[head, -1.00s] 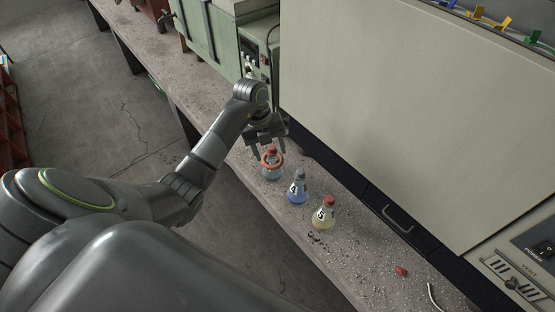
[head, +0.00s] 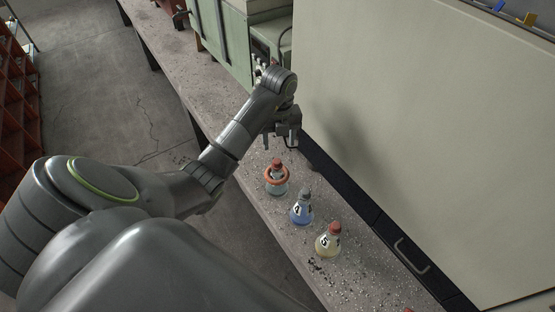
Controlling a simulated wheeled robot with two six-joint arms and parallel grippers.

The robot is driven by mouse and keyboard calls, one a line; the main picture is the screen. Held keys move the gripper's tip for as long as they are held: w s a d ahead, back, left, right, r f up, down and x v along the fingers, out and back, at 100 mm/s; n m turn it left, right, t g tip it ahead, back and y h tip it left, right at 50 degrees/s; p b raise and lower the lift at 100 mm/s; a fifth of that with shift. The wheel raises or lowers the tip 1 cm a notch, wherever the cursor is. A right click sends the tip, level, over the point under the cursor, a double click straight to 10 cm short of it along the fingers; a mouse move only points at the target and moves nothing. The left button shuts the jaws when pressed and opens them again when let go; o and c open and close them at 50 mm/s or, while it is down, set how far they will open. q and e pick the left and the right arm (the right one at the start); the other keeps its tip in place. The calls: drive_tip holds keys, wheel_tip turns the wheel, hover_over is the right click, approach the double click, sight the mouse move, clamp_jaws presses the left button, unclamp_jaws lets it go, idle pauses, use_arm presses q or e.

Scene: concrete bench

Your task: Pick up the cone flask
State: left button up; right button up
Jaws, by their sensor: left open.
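Three cone flasks stand upright in a row on the bench. The farthest flask (head: 277,187) has a red stopper and an orange ring around its neck, with pale liquid inside. The middle flask (head: 301,212) holds blue liquid and has a grey stopper. The nearest flask (head: 328,245) holds yellowish liquid and has a red stopper. My left gripper (head: 281,142) is open and empty, with its fingers pointing down. It is beyond and above the ringed flask, apart from it. My right gripper is not in view.
A large pale cabinet (head: 410,120) with a dark base and a handle (head: 412,257) borders the bench on the right. A green machine (head: 225,40) stands at the back. The speckled bench top (head: 185,75) is narrow, and its left edge drops to the floor.

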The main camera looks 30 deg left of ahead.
sight(277, 161)
use_arm(q)
wheel_tip(277, 161, down, 2)
drive_tip(key=shift+s+f+b, duration=0.1)
drive_tip(key=shift+f+b, duration=0.15)
drive_tip(key=shift+b, duration=0.65)
wheel_tip(277, 161, down, 4)
drive_tip(key=b, duration=0.3)
drive_tip(key=shift+r+b, duration=0.1)
drive_tip(key=shift+b, duration=0.25)
drive_tip(key=shift+f+b, duration=0.3)
drive_tip(key=shift+b, duration=0.05)
drive_tip(key=shift+s+f+b, duration=0.1)
drive_tip(key=shift+f+b, duration=0.45)
drive_tip(key=shift+f, duration=0.15)
drive_tip(key=shift+s+a+f, duration=0.1)
drive_tip(key=shift+f, duration=0.2)
drive_tip(key=shift+f+p, duration=0.55)
drive_tip(key=shift+f, duration=1)
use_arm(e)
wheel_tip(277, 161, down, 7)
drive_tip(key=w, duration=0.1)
use_arm(q)
clamp_jaws()
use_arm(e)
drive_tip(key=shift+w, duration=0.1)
